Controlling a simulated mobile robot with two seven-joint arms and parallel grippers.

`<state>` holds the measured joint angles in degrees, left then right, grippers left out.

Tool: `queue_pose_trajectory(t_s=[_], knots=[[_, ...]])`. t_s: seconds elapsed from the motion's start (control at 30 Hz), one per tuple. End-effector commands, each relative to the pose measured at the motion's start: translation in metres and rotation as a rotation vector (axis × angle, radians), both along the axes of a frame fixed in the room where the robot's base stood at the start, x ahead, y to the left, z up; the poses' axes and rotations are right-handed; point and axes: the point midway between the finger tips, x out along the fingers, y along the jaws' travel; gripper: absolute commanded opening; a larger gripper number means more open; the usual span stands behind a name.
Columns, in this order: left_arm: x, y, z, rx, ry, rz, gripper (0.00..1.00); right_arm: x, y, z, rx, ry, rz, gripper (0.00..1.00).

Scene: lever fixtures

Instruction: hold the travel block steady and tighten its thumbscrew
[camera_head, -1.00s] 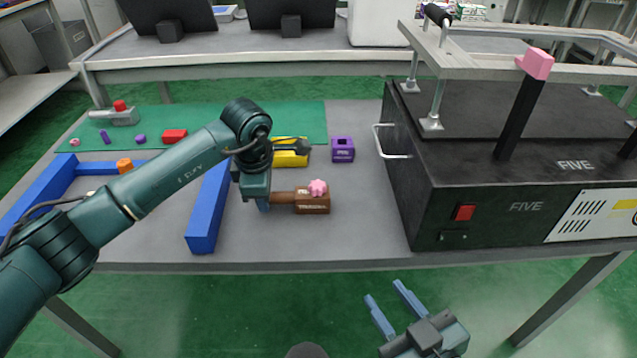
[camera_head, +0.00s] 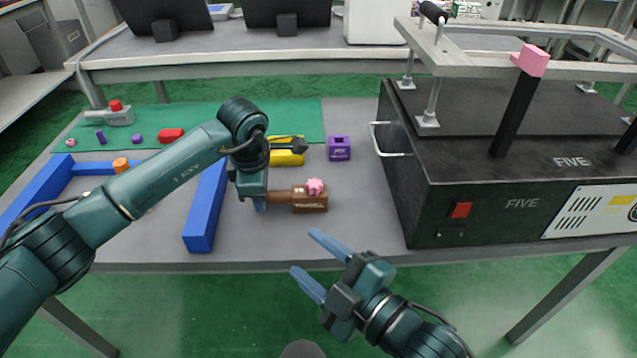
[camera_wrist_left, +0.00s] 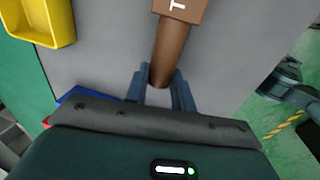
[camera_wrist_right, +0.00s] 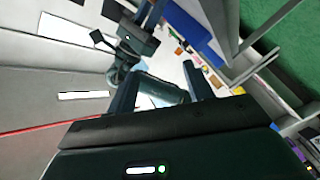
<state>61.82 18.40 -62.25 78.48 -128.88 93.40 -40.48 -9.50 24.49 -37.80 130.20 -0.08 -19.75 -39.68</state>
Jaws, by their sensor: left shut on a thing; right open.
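The brown travel block (camera_head: 311,203) lies on the grey table, with a handle pointing left. A pink thumbscrew (camera_head: 315,187) sits on its top. My left gripper (camera_head: 260,200) is shut on the block's handle; in the left wrist view the fingers (camera_wrist_left: 162,92) clasp the brown handle (camera_wrist_left: 172,50), and only the block's edge shows at the top. My right gripper (camera_head: 306,260) is open and empty, below and in front of the block near the table's front edge, apart from it. In the right wrist view its fingers (camera_wrist_right: 158,85) are apart with nothing between them.
A yellow block (camera_head: 286,158) and a purple block (camera_head: 339,148) stand behind the travel block. Blue bars (camera_head: 205,210) lie to the left. A black machine (camera_head: 480,200) with a metal handle fills the right. The table in front of the travel block is clear.

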Motion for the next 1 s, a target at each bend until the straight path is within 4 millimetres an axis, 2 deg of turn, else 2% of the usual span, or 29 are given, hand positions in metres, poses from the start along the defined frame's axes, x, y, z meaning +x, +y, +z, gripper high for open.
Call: queue_pose_trajectory(t_s=[0.1, 0.2, 0.4, 0.57, 0.8, 1.0], knots=[[0.0, 0.0, 0.0, 0.001, 0.0, 0.0, 0.0, 0.008, 0.018, 0.007, -0.211, -0.186, 0.097, 0.52], [0.0, 0.0, 0.0, 0.0, 0.0, 0.0, 0.0, 0.015, 0.028, 0.007, -0.398, -0.343, 0.166, 0.52], [0.0, 0.0, 0.0, 0.001, 0.0, 0.0, 0.0, 0.036, 0.03, 0.002, -0.789, -0.654, 0.277, 0.52], [0.0, 0.0, 0.0, 0.001, 0.0, 0.0, 0.0, 0.063, 0.013, -0.002, -1.121, -0.891, 0.343, 0.52], [0.0, 0.0, 0.0, 0.0, 0.0, 0.0, 0.0, 0.107, -0.028, 0.0, -1.564, -1.146, 0.41, 0.52], [0.0, 0.0, 0.0, 0.0, 0.0, 0.0, 0.0, 0.128, -0.052, 0.005, -1.755, -1.232, 0.44, 0.52]])
